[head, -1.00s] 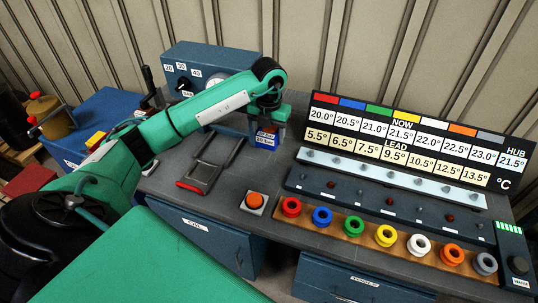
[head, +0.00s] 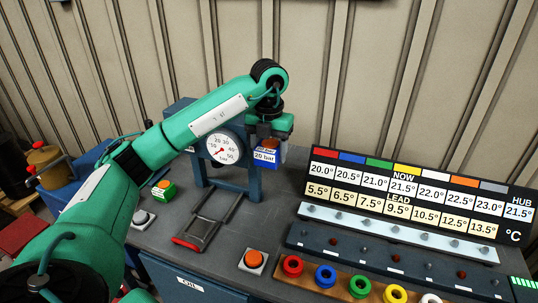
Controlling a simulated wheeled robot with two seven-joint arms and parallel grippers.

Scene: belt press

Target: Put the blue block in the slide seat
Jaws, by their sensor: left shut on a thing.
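My left gripper (head: 270,142) is shut on the blue block (head: 266,157), which has a white "20 bar" label and an orange top. It holds the block in the air, right of the press (head: 222,150) with its round gauge. The slide (head: 213,212), a dark frame with a red-edged front, lies on the bench in front of the press. The block is to the right of and above the slide. Nothing is visible in the slide frame. My right gripper is not in view.
A green block (head: 164,190) stands on the bench left of the slide, with a grey button (head: 142,218) nearby. An orange button (head: 253,260) is in front. Coloured rings (head: 325,276) and a temperature board (head: 415,195) are at right. The bench between slide and board is clear.

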